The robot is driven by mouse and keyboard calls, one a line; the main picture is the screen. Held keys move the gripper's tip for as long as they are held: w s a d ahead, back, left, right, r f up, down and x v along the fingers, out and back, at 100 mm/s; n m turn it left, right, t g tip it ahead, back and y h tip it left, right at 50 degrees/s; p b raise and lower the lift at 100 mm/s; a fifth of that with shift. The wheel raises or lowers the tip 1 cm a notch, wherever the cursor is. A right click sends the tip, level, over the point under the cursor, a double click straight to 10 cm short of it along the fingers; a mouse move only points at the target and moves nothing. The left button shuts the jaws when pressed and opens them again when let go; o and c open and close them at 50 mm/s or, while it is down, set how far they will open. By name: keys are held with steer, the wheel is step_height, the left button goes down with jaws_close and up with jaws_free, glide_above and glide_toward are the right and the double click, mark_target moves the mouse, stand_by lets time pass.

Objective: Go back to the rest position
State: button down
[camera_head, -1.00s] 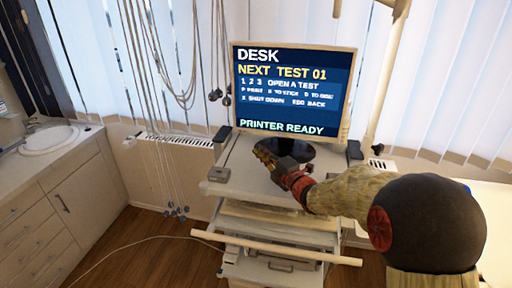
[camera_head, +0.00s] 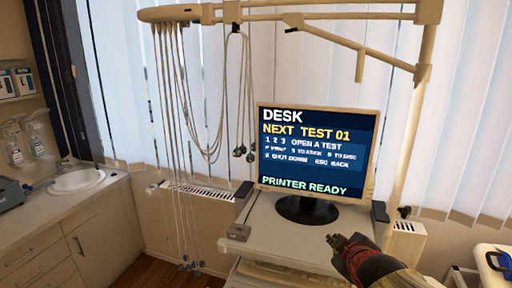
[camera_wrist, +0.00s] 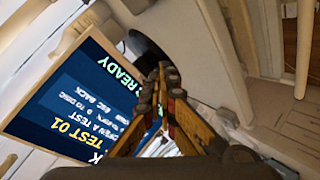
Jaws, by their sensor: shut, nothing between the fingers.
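My gripper (camera_head: 343,240) is at the lower right in the head view, over the front right part of the cart top (camera_head: 285,238). Its fingers are shut and empty. In the wrist view, my gripper (camera_wrist: 165,75) points toward the monitor's dark base, with the fingertips together. The monitor (camera_head: 318,150) stands on the cart and reads "DESK", "NEXT TEST 01" and "PRINTER READY". Its tilted screen (camera_wrist: 85,105) fills the left of the wrist view. The rest of my arm is mostly out of frame.
A cream rail (camera_head: 280,12) with hanging cables (camera_head: 185,100) rises behind the cart. A counter with a sink (camera_head: 76,181) is at the left. A white case (camera_head: 492,262) sits at the lower right. Floor (camera_head: 150,272) shows at the lower left.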

steer(key=s+a+f+m+g, duration=0.1)
steer(key=s+m+g, duration=0.1)
steer(key=s, duration=0.7)
steer(key=s+f+m+g, duration=0.2)
steer(key=s+m, duration=0.2)
steer(key=s, duration=0.4)
steer(key=s+a+f+m+g, duration=0.1)
steer(key=s+f+m+g, duration=0.1)
steer(key=s, duration=0.7)
steer(key=shift+s+a+f+m+g+y, duration=0.25)
steer(key=shift+s+a+m+g+y, duration=0.1)
steer(key=shift+m, duration=0.25)
steer(key=shift+w, duration=0.1)
